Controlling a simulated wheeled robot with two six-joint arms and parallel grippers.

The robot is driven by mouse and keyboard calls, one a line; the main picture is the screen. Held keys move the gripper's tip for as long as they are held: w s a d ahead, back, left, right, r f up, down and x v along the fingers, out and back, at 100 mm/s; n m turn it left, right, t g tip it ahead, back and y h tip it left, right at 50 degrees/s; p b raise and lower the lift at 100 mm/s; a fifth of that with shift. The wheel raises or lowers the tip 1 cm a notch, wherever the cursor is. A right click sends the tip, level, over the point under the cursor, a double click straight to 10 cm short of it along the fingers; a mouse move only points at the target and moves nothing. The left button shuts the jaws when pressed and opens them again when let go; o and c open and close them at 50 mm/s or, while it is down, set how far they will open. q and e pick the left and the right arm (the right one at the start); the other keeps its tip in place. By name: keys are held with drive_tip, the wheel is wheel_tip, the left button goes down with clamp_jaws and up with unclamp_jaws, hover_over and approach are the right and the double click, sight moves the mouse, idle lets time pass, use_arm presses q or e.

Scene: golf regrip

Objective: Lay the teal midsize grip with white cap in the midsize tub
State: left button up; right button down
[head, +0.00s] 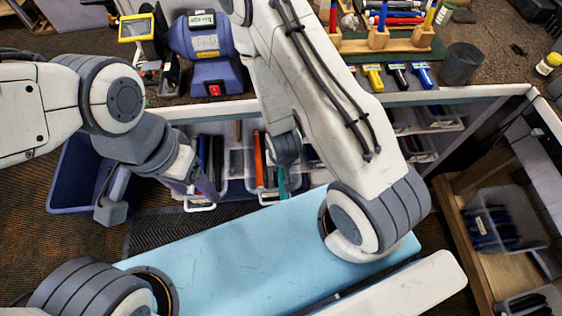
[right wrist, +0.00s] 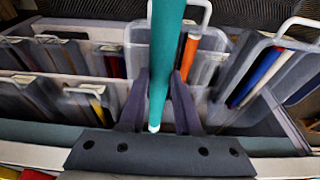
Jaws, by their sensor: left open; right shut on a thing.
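The teal grip (right wrist: 165,60) with its white cap (right wrist: 154,127) is held between the fingers of my right gripper (right wrist: 158,100). In the head view only a short teal piece (head: 282,184) shows below the right wrist, which hides part of the right gripper. The grip is over or at a clear tub (head: 250,184) with an orange grip (head: 259,158) in it; this tub also shows in the right wrist view (right wrist: 142,48). I cannot read which tub is the midsize one. My left gripper (head: 196,184) is open and empty near the tubs on the left.
Several other tubs with dark, red, blue and yellow grips stand in compartments around it. A navy bin (head: 72,182) is at the left. A blue padded surface (head: 240,262) lies in front. The bench above holds a grip stand (head: 378,40) and a dark cup (head: 461,62).

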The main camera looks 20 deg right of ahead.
drive_tip(key=w+d+f+b, duration=0.1)
drive_tip(key=w+d+f, duration=0.25)
drive_tip(key=w, duration=0.75)
drive_tip(key=b+x, duration=0.2)
drive_tip(key=x, duration=0.1)
drive_tip(key=s+b+x, duration=0.1)
drive_tip(key=b+x, duration=0.1)
drive_tip(key=x, duration=0.1)
drive_tip(key=a+b+x, duration=0.1)
drive_tip(key=b+x, duration=0.2)
drive_tip(key=shift+s+f, duration=0.25)
drive_tip(key=shift+s, duration=0.1)
drive_tip(key=shift+b+x, duration=0.65)
drive_tip(key=shift+x, duration=0.1)
drive_tip(key=shift+s+f+b, duration=0.15)
drive_tip(key=shift+f+b, duration=0.25)
drive_tip(key=shift+f, duration=0.15)
drive_tip(key=c, duration=0.5)
unclamp_jaws()
drive_tip(key=shift+r, duration=0.1)
